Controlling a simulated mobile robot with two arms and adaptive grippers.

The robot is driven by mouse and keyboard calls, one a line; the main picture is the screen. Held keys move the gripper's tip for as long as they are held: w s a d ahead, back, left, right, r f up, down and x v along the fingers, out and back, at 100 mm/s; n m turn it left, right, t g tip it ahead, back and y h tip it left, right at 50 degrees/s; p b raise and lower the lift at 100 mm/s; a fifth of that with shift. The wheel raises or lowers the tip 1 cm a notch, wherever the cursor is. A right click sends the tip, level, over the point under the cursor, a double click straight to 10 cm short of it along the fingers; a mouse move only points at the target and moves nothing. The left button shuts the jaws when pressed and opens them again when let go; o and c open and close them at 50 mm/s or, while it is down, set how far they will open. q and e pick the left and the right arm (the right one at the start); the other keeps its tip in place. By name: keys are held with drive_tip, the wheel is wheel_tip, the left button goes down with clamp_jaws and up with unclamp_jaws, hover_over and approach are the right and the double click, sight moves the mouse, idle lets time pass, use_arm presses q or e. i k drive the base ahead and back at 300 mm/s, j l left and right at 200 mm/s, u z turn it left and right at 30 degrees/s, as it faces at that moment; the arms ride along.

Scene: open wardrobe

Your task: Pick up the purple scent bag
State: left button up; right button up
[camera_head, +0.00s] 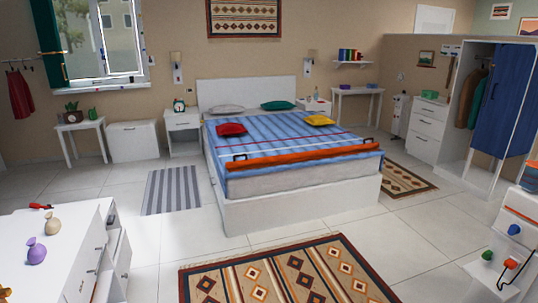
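The purple scent bag (36,254) stands on the white top of a low cabinet (75,235) at the lower left. It is a small round pouch with a gathered neck, and nothing covers it. A similar beige bag (53,224) stands just behind it and to the right, a small gap apart. I see neither of my grippers in the head view.
A red-handled item (40,206) lies farther back on the cabinet, and a brown item (4,293) is cut off at the lower left corner. A bed (290,205) fills the middle. Tiled floor (160,250) lies clear between bed and cabinet. An open wardrobe (465,130) stands right.

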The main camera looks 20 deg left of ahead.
sight(37, 252)
drive_tip(key=i+j+u, duration=0.2)
drive_tip(key=i+u, duration=0.5)
drive_tip(key=u, duration=0.2)
drive_tip(key=i+u, duration=0.4)
drive_tip(key=i+l+u, duration=0.2)
drive_tip(key=i+u, duration=0.25)
drive_tip(key=i+l+u, duration=0.2)
drive_tip(key=u, duration=0.25)
drive_tip(key=l, duration=0.1)
